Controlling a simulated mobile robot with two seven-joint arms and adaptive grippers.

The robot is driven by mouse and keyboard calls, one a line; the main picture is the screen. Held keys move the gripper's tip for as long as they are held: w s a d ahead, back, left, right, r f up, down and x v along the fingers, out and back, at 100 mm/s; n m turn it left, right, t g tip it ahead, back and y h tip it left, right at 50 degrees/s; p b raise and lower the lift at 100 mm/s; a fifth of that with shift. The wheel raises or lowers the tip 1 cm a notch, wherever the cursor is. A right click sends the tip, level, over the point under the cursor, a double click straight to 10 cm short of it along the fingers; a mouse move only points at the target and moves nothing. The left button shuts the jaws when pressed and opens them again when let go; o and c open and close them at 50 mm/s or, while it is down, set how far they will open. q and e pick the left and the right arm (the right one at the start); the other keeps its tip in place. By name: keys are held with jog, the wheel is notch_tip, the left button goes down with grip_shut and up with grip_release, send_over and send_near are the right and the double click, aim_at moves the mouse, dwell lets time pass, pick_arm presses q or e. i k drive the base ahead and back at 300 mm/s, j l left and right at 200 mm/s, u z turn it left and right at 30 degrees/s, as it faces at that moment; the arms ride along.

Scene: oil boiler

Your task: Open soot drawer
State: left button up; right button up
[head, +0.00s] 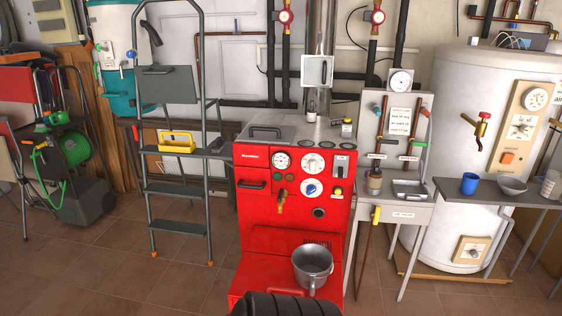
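The red boiler (252,215) stands in the middle of the head view, with gauges and knobs on its upper front. A dark handle (250,185) sits on its front at the left, below the brand lettering. A low red section (262,272) juts out at the boiler's foot. A grey metal bucket (312,266) stands on that section at the right. No part is clearly marked as the soot drawer, and I cannot tell whether any drawer is open. A dark ribbed shape at the bottom edge covers part of the low section. Neither of my grippers is in view.
A grey stepladder (177,190) stands to the left of the boiler. A small side table (394,208) stands close on the right, before a large white tank (450,130). A green hose reel (72,147) is at the far left. Tiled floor (130,265) is clear at front left.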

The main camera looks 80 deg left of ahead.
aim_at(248, 180)
jog(key=u, duration=2.75)
jog(key=i+j+u, duration=0.1)
jog(key=i+j, duration=0.55)
